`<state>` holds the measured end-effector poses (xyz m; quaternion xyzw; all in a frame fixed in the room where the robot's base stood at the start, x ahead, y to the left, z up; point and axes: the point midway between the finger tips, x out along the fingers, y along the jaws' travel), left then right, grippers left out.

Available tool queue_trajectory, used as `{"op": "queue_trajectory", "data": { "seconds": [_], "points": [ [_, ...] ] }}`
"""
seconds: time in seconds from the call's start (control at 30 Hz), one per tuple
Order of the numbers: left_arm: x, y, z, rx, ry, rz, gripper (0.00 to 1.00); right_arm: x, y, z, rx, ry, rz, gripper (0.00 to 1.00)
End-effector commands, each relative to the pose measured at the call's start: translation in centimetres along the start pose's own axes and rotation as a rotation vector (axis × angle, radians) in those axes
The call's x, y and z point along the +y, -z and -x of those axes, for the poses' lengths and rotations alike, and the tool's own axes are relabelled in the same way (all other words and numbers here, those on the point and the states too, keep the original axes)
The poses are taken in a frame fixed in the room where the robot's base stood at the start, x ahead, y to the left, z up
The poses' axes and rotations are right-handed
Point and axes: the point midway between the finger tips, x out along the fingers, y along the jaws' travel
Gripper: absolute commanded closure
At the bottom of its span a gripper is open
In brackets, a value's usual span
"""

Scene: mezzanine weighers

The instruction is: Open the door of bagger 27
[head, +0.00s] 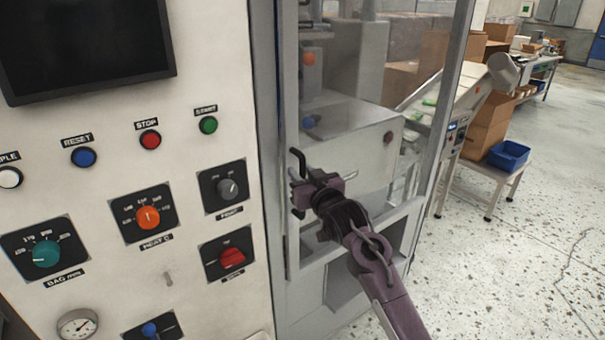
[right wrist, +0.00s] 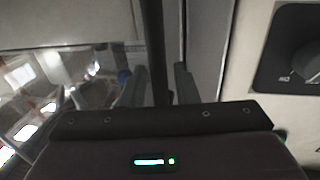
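The door of the bagger is a tall clear panel in a grey metal frame (head: 279,120), right of the control panel, and it looks shut. Its handle is a black upright bar (head: 299,158) near the door's left edge; it also shows as a dark vertical bar in the right wrist view (right wrist: 154,45). My right gripper (head: 301,192) is at the handle. In the right wrist view one finger (right wrist: 185,84) stands beside the bar with a narrow gap; the other finger is hard to make out. No number 27 is readable. My left gripper is out of view.
The control panel (head: 110,190) left of the door carries knobs, buttons and a dark screen (head: 85,45). Behind the glass is grey machinery (head: 345,140). Right of the machine stand a conveyor (head: 470,100), cardboard boxes and a blue bin (head: 508,155). The speckled floor (head: 520,255) at right is clear.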

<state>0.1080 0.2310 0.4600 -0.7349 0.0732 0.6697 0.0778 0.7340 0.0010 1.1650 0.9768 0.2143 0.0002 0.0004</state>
Motion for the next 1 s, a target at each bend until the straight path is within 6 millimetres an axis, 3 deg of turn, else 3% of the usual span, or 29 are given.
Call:
{"op": "queue_trajectory", "data": {
  "seconds": [0.03,0.2,0.63,0.77,1.0],
  "points": [
    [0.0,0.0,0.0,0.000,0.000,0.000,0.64,0.0,0.0,0.0,0.000,0.000,0.000,0.80],
    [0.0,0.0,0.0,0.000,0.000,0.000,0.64,0.0,0.0,0.0,0.000,0.000,0.000,1.00],
    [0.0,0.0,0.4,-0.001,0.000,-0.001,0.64,0.3,0.0,1.0,-0.002,0.012,-0.001,1.00],
    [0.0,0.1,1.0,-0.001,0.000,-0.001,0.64,0.9,0.0,2.9,-0.003,0.036,0.001,1.00],
    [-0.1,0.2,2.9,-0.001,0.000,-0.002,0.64,3.2,0.0,9.5,-0.010,0.132,0.006,1.00]
  ]
}}
